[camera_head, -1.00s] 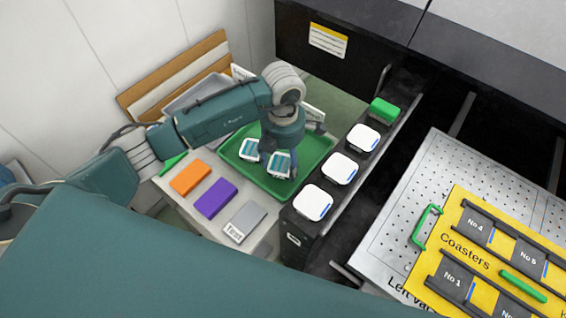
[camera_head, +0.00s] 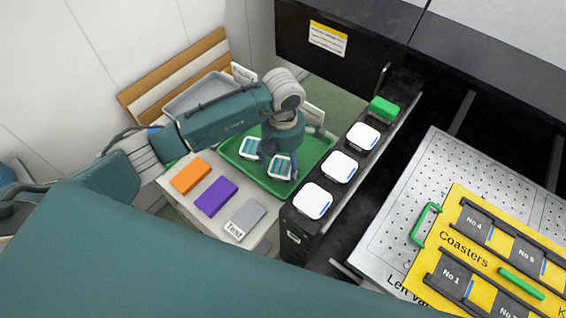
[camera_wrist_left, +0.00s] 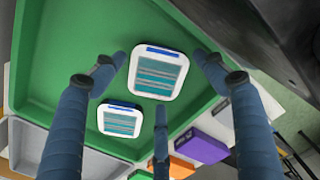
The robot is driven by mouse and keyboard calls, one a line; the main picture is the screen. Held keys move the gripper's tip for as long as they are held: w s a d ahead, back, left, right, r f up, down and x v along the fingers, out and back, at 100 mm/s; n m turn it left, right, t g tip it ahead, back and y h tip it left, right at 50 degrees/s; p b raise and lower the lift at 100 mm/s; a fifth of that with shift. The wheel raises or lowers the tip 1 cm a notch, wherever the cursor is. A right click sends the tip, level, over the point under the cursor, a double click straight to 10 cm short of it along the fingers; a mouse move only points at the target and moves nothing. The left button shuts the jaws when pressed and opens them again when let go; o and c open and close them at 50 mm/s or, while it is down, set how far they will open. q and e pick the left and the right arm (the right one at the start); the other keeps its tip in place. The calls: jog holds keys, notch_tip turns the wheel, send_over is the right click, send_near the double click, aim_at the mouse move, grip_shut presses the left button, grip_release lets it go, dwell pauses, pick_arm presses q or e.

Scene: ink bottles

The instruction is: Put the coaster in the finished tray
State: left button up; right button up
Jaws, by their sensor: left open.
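The green tray (camera_head: 306,180) stands on a light surface, and I read no label on it. Two white coasters with teal stripes are in it. The nearer coaster (camera_head: 281,168) lies below my left gripper (camera_head: 281,150); the other coaster (camera_head: 250,148) lies to its left. In the left wrist view the open fingers of the left gripper (camera_wrist_left: 157,62) spread around one coaster (camera_wrist_left: 158,73) without visibly clamping it. It appears flat on the tray floor (camera_wrist_left: 60,40). The second coaster (camera_wrist_left: 121,120) lies beside it, apart. My right gripper is not in view.
Orange (camera_head: 190,177), purple (camera_head: 216,196) and grey (camera_head: 245,221) blocks lie in front of the tray. A black rack holding three white pieces (camera_head: 339,168) and a green block (camera_head: 384,107) borders its right. A yellow coaster board (camera_head: 455,270) is farther right. A grey tray (camera_head: 200,95) is behind.

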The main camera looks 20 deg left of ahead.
aim_at(283, 169)
pick_arm(q)
notch_tip(283, 169, up, 12)
jog(key=b, duration=0.3)
jog(key=shift+f, duration=0.2)
jog(key=shift+f, duration=0.1)
